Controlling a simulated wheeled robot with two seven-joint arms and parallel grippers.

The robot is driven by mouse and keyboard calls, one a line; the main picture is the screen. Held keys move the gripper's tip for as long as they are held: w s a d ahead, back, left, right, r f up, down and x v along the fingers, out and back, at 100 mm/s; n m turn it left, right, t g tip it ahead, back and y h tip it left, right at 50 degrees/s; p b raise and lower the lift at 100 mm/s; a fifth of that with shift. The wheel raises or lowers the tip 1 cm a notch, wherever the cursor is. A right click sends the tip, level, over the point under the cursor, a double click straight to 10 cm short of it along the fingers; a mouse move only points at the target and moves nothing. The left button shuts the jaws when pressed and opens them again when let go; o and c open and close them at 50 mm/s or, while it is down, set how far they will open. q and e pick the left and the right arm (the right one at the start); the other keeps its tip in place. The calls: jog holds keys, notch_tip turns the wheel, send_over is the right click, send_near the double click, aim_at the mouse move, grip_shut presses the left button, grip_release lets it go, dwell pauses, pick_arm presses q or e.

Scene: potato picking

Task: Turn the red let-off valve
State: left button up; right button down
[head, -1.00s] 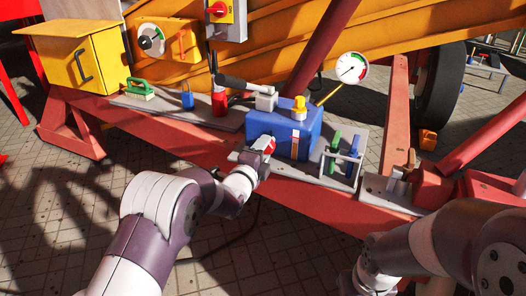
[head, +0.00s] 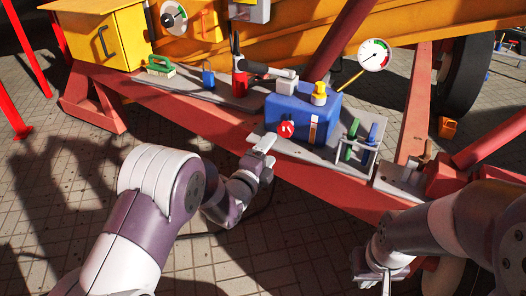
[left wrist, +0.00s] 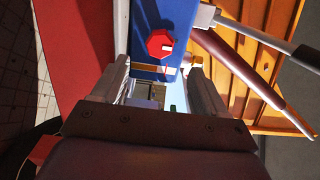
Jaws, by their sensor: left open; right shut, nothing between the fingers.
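The red let-off valve (head: 286,129) is a small red knob on the front face of a blue tank (head: 275,104). In the left wrist view the knob (left wrist: 160,43) looks eight-sided, with a pale mark on it, ahead of the fingers. My left gripper (head: 262,145) is in front of and a little below left of the valve. It is open, its fingers (left wrist: 157,68) apart and empty, and it does not appear to hold the knob. My right gripper (head: 375,284) hangs low at the bottom right, far from the valve, shut and empty.
A black-handled lever with a grey head (head: 287,86) and a yellow cap (head: 320,94) are on the tank top. A rack with green and blue tools (head: 358,143) stands right of it. A gauge (head: 373,55) is behind. The red beam (head: 195,119) runs below the shelf.

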pick_arm(q)
jog(key=v, duration=0.4)
jog(key=shift+s+p, duration=0.1)
jog(key=shift+p, duration=0.25)
